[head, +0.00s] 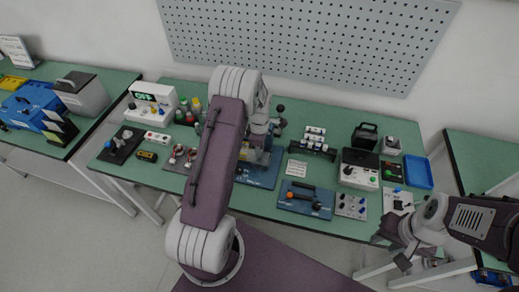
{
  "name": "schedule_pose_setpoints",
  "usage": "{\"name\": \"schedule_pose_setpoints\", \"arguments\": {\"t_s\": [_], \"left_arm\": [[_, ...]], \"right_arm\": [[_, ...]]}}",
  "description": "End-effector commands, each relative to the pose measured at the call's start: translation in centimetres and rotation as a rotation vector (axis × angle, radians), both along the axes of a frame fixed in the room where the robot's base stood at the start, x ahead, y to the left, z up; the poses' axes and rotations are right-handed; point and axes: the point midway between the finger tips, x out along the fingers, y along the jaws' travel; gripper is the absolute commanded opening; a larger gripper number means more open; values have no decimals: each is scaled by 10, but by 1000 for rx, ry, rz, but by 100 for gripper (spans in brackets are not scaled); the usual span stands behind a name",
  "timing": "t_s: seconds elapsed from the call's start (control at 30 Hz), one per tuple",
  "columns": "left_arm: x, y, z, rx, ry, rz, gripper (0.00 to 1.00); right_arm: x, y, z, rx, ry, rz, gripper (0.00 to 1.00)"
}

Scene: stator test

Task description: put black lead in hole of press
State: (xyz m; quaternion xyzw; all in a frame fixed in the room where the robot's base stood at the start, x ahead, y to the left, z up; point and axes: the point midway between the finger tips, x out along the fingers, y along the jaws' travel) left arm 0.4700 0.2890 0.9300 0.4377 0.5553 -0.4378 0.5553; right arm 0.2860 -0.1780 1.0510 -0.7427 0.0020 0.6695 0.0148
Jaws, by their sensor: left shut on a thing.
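A machine on a blue base (263,176), with black knobs (280,108) at its top, stands at the middle of the bench and looks like the press. Its hole cannot be made out. My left arm reaches across in front of it, and my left gripper (257,142) is at the machine, mostly hidden by the arm. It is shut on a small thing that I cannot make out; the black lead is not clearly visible. My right gripper (392,246) hangs at the bench's front right edge, apart from the press. Its fingers look spread and empty.
The green bench (330,222) holds a white device with a green display (152,100), bottles, a blue plate with a lever (305,200), a black-and-white meter box (359,170) and a blue tray (418,172). A pegboard (310,40) hangs behind. Side benches stand left and right.

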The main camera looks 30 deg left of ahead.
Motion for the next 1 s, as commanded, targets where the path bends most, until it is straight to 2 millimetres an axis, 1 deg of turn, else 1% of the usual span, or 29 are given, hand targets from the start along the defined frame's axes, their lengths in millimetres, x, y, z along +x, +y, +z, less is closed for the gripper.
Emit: {"name": "schedule_pose_setpoints", "arguments": {"t_s": [0.03,0.2,0.43,0.47,0.5,0.53,0.57,0.87,0.97,1.0], "left_arm": [[0,0,-5,0,0,0,0],[0,0,-13,0,0,0,0],[0,0,-13,0,0,0,0],[0,0,-13,0,0,0,18],[0,0,-13,0,0,0,29],[0,0,-13,0,0,0,37],[0,0,-13,0,0,0,41],[0,0,-12,0,-1,0,41],[1,0,-1,1,-5,0,41],[1,0,7,1,-6,0,41]], "right_arm": [[0,0,-4,0,0,0,36],[0,0,-9,0,0,0,36],[0,0,-8,0,0,0,36],[0,0,-8,0,0,0,36],[0,0,-8,0,0,0,36],[0,0,-8,0,0,0,36],[0,0,-8,0,0,0,36],[0,0,-9,0,0,0,36],[0,0,-11,0,0,0,36],[0,0,-13,0,0,0,36]]}}
